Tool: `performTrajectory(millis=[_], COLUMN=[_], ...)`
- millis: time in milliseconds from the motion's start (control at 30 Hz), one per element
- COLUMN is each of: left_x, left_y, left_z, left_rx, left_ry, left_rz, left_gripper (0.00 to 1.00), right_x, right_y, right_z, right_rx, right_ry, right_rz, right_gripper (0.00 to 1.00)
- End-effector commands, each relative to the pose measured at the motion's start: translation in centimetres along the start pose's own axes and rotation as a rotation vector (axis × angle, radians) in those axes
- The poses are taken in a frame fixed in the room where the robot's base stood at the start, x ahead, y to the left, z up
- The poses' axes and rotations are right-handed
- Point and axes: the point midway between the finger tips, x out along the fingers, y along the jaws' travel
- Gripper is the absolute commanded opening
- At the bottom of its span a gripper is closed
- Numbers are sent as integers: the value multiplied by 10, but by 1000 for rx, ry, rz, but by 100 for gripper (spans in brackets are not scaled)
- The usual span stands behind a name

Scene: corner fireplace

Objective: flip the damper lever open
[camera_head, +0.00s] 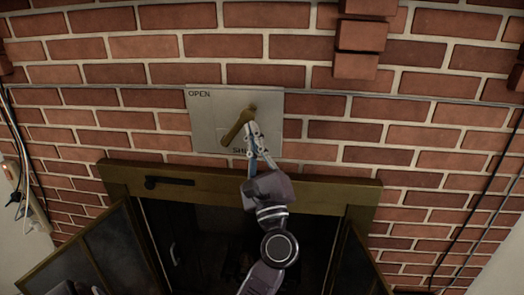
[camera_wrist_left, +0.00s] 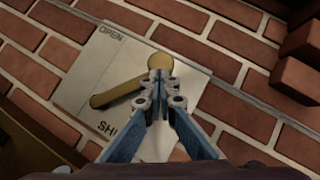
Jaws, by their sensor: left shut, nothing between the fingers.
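The damper lever (camera_head: 233,130) is a brass-coloured bar on a pale metal plate (camera_head: 205,112) fixed to the brick wall. The plate reads OPEN at upper left and SHUT, partly covered, at the bottom. The lever slants from a round upper right end to a lower left end. In the left wrist view the lever (camera_wrist_left: 118,95) shows left of my fingers, its round end just beyond the tips. My left gripper (camera_head: 250,127) is shut and empty, with its tips at the lever's right side; it also shows in the wrist view (camera_wrist_left: 161,82). I cannot tell whether they touch.
Below the plate is the fireplace frame (camera_head: 320,187) with a dark opening and two glass doors (camera_head: 65,262) swung outward. Bricks (camera_head: 360,36) jut out above right of the plate. Cables run along the left wall.

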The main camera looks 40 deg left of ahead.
Motion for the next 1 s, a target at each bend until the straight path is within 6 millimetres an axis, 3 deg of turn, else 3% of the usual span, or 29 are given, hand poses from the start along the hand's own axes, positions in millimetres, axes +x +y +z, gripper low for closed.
performTrajectory(millis=[200, 300, 1000], left_x=[13, 19, 36], left_y=[4, 8, 22], left_z=[17, 24, 46], left_rx=[-167, -157, -153], left_ry=[-2, -3, 0], left_rz=[131, 125, 118], left_gripper=[0, 0, 0], right_x=[7, 8, 8], right_y=[-17, -20, -9], right_z=[-3, -3, -1], right_rx=[7, 8, 2], right_ry=[4, 5, 2], right_rz=[-19, -22, -9], right_gripper=[40, 40, 40])
